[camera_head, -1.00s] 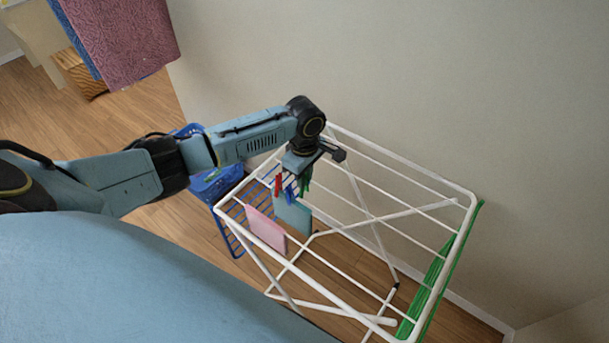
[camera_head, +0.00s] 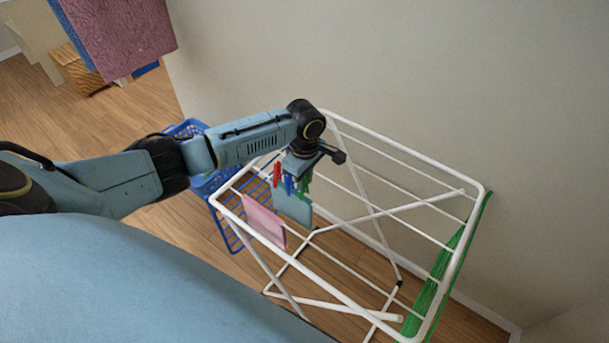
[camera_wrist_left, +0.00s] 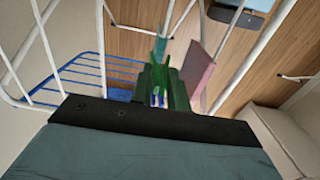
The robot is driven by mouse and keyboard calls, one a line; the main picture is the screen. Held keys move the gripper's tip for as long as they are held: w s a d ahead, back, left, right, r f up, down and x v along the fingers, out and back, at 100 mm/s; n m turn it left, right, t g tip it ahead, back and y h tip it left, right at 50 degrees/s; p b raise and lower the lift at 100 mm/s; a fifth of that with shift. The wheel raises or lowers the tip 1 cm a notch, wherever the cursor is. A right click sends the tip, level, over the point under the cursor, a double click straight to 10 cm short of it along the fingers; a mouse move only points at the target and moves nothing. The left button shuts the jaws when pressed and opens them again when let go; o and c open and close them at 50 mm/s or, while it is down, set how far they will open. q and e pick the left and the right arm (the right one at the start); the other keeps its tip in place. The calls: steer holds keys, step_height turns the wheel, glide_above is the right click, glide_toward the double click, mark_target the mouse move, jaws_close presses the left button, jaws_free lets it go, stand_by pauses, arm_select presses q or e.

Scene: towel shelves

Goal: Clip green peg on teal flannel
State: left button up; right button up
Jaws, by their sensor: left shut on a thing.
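The teal flannel (camera_head: 293,208) hangs from the left part of the white drying rack (camera_head: 350,298). My left gripper (camera_head: 301,178) is just above it, pointing down, shut on the green peg (camera_head: 304,187). In the left wrist view the green peg (camera_wrist_left: 178,92) shows between the jaws, and a narrow part of the teal flannel (camera_wrist_left: 160,48) lies just beyond it. I cannot tell whether the peg touches the flannel. A red peg (camera_head: 277,175) and a blue peg (camera_head: 289,185) are close to the gripper. My right gripper is out of view.
A pink flannel (camera_head: 264,222) hangs beside the teal one. A blue basket (camera_head: 186,130) stands behind the rack's left end. A green cloth (camera_head: 428,295) hangs at the rack's right end. The wall (camera_head: 420,90) is close behind.

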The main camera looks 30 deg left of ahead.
mark_target(305, 198)
arm_select(q)
steer(key=shift+p, duration=0.65)
stand_by(0.6)
steer(key=shift+f, duration=1.55)
stand_by(0.4)
stand_by(0.3)
steer(key=o, duration=1.2)
steer(key=shift+r, duration=0.1)
step_height(305, 198, up, 7)
steer(key=p, duration=0.6)
